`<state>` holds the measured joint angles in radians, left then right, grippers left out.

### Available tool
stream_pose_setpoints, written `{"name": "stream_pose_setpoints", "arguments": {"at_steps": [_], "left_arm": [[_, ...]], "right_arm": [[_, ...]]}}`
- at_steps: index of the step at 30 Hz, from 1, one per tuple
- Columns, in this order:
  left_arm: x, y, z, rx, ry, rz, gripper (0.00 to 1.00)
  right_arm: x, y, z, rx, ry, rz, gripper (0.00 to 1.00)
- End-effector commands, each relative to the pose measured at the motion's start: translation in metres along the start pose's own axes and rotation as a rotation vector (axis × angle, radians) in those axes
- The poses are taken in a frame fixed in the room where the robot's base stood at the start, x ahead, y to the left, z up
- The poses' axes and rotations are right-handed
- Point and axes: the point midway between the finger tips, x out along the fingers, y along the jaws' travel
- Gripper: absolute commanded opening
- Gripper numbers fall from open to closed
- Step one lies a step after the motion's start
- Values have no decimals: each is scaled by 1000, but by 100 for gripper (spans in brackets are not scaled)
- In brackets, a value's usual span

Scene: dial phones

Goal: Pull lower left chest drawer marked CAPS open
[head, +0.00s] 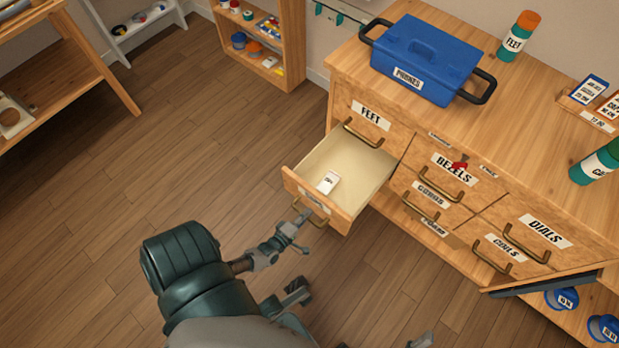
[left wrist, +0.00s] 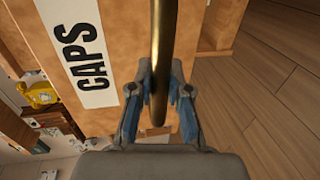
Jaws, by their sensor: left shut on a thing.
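The lower left drawer (head: 334,205) of the wooden chest stands well open, below the drawer marked FEET. A small white box (head: 328,183) lies inside it. The CAPS label (left wrist: 88,52) on its front is clear in the left wrist view. My left gripper (head: 300,221) is at the drawer's front, shut on its curved brass handle (head: 318,218). In the left wrist view, the handle (left wrist: 159,60) passes between the fingers of the gripper (left wrist: 159,98).
A blue PHONES box (head: 425,60) and a green FEET tube (head: 518,35) stand on the chest top. The other drawers, such as BEZELS (head: 440,180) and DIALS (head: 535,235), look shut. A dark tray (head: 545,283) juts out at the lower right. The floor to the left is clear.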

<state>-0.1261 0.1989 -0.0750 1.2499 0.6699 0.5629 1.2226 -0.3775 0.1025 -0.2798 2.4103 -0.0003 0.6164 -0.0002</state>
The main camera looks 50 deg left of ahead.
Motion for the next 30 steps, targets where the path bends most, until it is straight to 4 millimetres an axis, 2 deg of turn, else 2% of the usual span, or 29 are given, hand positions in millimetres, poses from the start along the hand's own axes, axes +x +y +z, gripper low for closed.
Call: {"name": "stream_pose_setpoints", "arguments": {"at_steps": [1, 12, 13, 15, 16, 25, 30], "left_arm": [[-4, -5, 2, 0, -3, -11, 0], [-5, -6, 2, 0, -4, -13, 0], [-5, -6, 2, 0, -4, -13, 22], [-5, -6, 2, 0, -3, -12, 39], [-4, -5, 2, 0, -3, -11, 43], [-5, -2, 1, 0, -2, -5, 43], [-24, -3, 0, -1, -1, -6, 43]], "right_arm": [[0, 0, 1, 0, -4, 0, 88], [0, 0, 2, 0, -7, 0, 88], [0, 0, 2, 0, -7, 0, 88], [0, 0, 2, 0, -6, 0, 88], [0, 0, 2, 0, -6, 0, 88], [0, 0, 2, -1, -8, 0, 88], [0, 0, 1, -1, -7, 0, 88]]}}
